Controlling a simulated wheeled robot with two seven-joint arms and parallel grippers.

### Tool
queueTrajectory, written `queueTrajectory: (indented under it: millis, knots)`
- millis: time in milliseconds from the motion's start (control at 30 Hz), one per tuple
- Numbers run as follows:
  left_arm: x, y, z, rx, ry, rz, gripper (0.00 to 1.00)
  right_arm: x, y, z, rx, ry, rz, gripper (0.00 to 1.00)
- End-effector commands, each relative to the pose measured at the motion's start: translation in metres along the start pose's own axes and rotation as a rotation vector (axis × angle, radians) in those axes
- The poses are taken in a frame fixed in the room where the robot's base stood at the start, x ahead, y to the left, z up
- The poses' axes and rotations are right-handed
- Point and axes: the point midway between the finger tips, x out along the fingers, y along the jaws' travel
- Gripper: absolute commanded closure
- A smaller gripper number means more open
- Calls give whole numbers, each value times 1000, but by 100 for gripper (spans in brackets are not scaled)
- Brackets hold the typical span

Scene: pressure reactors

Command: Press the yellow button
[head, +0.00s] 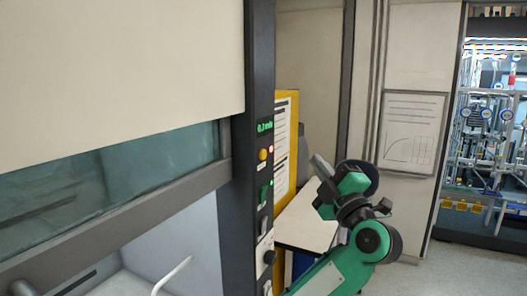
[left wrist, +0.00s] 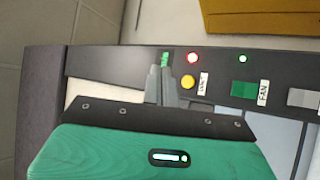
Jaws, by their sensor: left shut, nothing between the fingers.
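The yellow button (head: 263,154) is a small round knob on the dark vertical control panel, below a green digital display (head: 265,127). In the left wrist view the yellow button (left wrist: 188,82) lies just right of my left gripper's fingertips (left wrist: 163,72). My left gripper (head: 317,163) is shut and empty. In the head view it is to the right of the panel, apart from the button, with its fingers angled up and left. The exact depth gap between fingertips and button is hard to tell. My right gripper is not in view.
A red light (left wrist: 193,58) sits beside the yellow button. A green FAN switch (left wrist: 243,91) and a green light (left wrist: 242,58) are farther along the panel. A fume hood sash (head: 110,180) is at left. A yellow cabinet (head: 286,140) and a white table (head: 305,222) stand behind.

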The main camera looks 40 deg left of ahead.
Motion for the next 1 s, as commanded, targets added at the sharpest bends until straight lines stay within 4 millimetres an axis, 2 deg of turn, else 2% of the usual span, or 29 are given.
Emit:
queueTrajectory:
  millis: [267,667,733,1000]
  knots:
    - [7,-7,-5,1,5,1,100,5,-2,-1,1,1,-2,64]
    - [43,-35,-32,1,6,3,100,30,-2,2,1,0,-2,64]
    - [50,-36,-37,2,3,-1,100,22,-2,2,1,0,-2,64]
    - [61,-44,-45,-1,2,0,100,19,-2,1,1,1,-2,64]
